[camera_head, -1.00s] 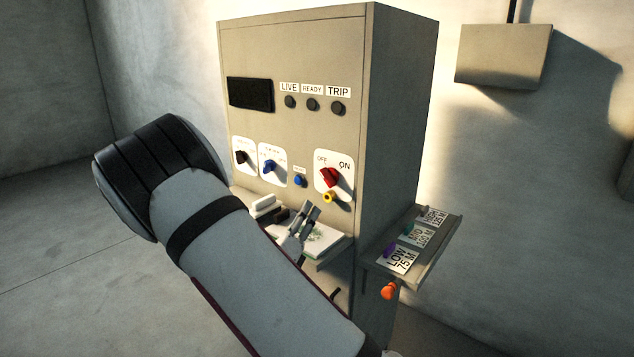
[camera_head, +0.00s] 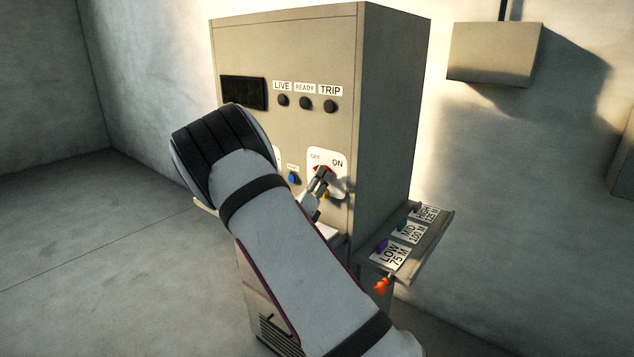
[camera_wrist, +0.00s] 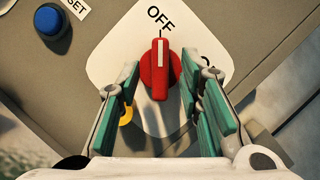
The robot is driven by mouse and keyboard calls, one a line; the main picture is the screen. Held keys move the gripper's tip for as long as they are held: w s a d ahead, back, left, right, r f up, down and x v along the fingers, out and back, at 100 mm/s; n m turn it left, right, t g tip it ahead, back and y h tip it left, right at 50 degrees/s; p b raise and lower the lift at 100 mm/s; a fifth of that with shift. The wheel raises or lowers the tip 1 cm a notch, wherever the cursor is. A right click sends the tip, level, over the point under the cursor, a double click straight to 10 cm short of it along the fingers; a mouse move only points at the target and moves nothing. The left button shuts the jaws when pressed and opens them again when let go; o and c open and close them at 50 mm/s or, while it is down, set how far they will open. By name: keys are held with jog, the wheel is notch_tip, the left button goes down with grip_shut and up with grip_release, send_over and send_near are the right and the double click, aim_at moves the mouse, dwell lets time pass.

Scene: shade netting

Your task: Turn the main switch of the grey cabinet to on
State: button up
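The grey cabinet (camera_head: 300,60) stands against the wall. Its red main switch (camera_wrist: 159,70) sits on a white plate (camera_wrist: 110,50) marked OFF and ON. In the wrist view the white line on the knob points at OFF. My gripper (camera_wrist: 163,85) is open, with one green-padded finger on each side of the knob and a gap to it on both sides. In the head view my gripper (camera_head: 322,175) is at the switch and hides most of the knob. A yellow part (camera_wrist: 126,115) below the knob is partly hidden by the left finger.
A blue button (camera_wrist: 52,22) is left of the switch plate. Three dark lamps under LIVE, READY and TRIP labels (camera_head: 305,87) are above. A side shelf (camera_head: 425,250) with LOW, MID and HIGH cards juts out at right, an orange knob (camera_head: 382,286) below it.

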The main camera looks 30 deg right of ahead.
grip_shut()
jog(key=shift+m, duration=0.3)
jog(key=shift+w+a+m+g+h+b, duration=0.15)
jog(key=shift+m+g+h+b, duration=0.65)
jog(key=shift+m+g, duration=2.2)
jog(key=shift+w+a+m+g+h+b, duration=0.2)
jog(key=shift+m+g+h+b, duration=0.6)
jog(key=shift+m, duration=4.4)
jog(key=shift+w+d+m+g+h+b, duration=0.1)
jog(key=shift+w+m+g+h+b, duration=0.25)
jog(key=shift+m+g+b, duration=2.4)
jog(key=m+t+p, duration=0.1)
jog(key=m+p, duration=0.2)
jog(key=shift+s+t, duration=0.1)
jog(key=shift+t, duration=0.25)
grip_release()
